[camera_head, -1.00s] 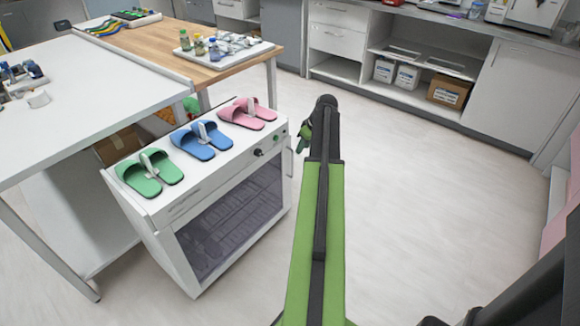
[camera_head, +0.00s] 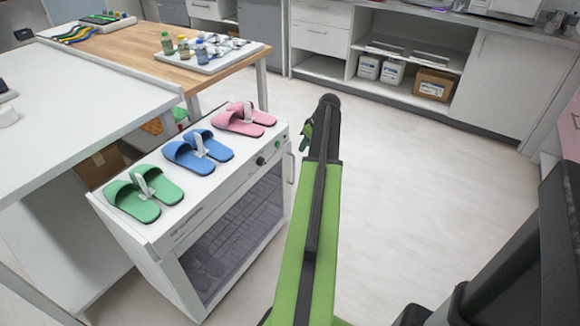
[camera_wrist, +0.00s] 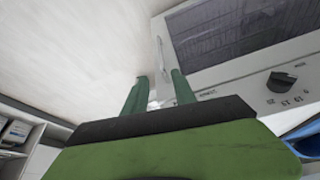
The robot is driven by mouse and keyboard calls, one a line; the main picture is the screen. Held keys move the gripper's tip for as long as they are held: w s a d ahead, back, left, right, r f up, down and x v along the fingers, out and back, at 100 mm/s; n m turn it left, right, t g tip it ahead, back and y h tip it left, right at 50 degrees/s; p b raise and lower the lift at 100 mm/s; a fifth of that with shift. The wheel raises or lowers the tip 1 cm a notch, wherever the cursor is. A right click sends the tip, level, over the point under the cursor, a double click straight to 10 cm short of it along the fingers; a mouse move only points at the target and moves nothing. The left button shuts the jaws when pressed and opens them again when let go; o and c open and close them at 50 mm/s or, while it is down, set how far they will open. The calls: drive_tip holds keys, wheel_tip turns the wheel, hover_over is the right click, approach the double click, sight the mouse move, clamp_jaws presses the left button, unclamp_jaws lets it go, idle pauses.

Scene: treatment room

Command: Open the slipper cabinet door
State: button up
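The slipper cabinet (camera_head: 138,240) is white, with a dark glass door (camera_head: 240,235) on its front that looks shut. A slim vertical handle (camera_head: 291,163) stands at the door's right edge; it also shows in the wrist view (camera_wrist: 159,52). My gripper (camera_head: 306,135) is at the cabinet's right, mostly hidden behind my green arm in the head view. In the wrist view my gripper (camera_wrist: 158,78) has its two green fingers apart, with the handle showing beyond and between the tips. I see no clear contact with it.
Green slippers (camera_head: 143,193), blue slippers (camera_head: 198,151) and pink slippers (camera_head: 244,119) lie on the cabinet top. A black knob (camera_wrist: 281,82) is near my gripper. A white table (camera_head: 90,95) adjoins the cabinet on the left. Open floor (camera_head: 420,180) lies to the right.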

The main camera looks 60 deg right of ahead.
sight(294, 166)
drive_tip(key=b+x, duration=1.5)
drive_tip(key=x, duration=0.2)
drive_tip(key=shift+w+a+f, duration=0.1)
drive_tip(key=shift+f, duration=0.05)
clamp_jaws()
idle(0.6)
